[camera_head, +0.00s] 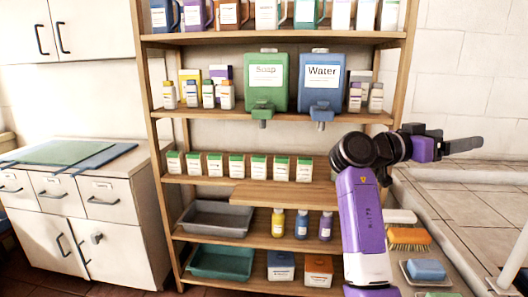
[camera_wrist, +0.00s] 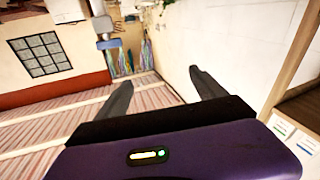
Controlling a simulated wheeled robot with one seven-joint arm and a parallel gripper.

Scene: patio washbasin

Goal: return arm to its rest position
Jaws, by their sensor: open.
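My arm is purple and black and rises at the right of the head view, in front of the shelf unit. My gripper (camera_head: 465,146) points right, toward the tiled wall and counter side. In the wrist view my gripper (camera_wrist: 162,88) shows two dark fingers spread wide apart, with nothing between them. Beyond the fingers the wrist view shows a pale wall and striped floor.
A wooden shelf unit (camera_head: 159,140) holds a green soap dispenser (camera_head: 267,92), a blue water dispenser (camera_head: 321,95), bottles and tubs. A white cabinet (camera_head: 100,205) stands left. Right is a tiled counter (camera_head: 490,200); near it lie a brush (camera_head: 409,238) and blue sponge (camera_head: 426,270).

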